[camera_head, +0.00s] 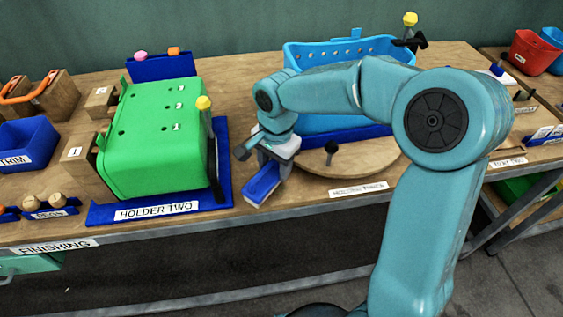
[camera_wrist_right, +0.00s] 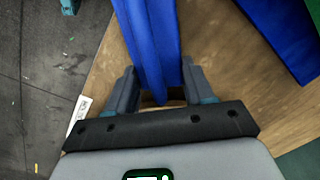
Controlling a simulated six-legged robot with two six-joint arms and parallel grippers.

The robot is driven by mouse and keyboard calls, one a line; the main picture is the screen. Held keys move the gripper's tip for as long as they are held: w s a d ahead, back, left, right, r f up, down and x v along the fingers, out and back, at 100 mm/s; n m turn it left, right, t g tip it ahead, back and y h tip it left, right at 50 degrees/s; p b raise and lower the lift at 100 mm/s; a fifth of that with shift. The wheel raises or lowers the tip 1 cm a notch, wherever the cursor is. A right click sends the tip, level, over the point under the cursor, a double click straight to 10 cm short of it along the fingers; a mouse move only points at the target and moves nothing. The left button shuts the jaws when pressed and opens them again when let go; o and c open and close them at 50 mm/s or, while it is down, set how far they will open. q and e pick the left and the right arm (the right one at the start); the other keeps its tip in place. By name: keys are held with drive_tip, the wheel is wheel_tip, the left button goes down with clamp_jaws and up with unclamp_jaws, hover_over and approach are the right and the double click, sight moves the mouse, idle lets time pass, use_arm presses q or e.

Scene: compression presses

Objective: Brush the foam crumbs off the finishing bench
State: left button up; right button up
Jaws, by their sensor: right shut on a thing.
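My right gripper (camera_head: 268,160) is low over the front of the wooden finishing bench (camera_head: 72,227), between the green block and the round wooden disc. It is shut on a blue brush (camera_head: 262,184) with a pale lower edge. In the right wrist view the brush's blue body (camera_wrist_right: 150,40) lies between the two fingers (camera_wrist_right: 157,85). Whether its bristles touch the bench top is hard to tell. No foam crumbs can be made out in either view. My left gripper is not in view.
A large green block (camera_head: 150,140) with a yellow knob sits on the blue HOLDER TWO base (camera_head: 105,214), left of the gripper. A blue basket (camera_head: 300,55) and a round wooden disc (camera_head: 350,160) with a black knob stand right. TRIM bin (camera_head: 30,140) is far left.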

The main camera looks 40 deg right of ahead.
drive_tip(key=shift+w+a+f, duration=0.1)
drive_tip(key=shift+w+a, duration=0.2)
drive_tip(key=shift+a, duration=0.25)
drive_tip(key=shift+w+a, duration=0.3)
drive_tip(key=shift+a, duration=0.2)
drive_tip(key=shift+r+p, duration=2.3)
drive_tip(key=shift+r, duration=0.75)
wheel_tip(320, 180, up, 3)
drive_tip(key=shift+p, duration=1.15)
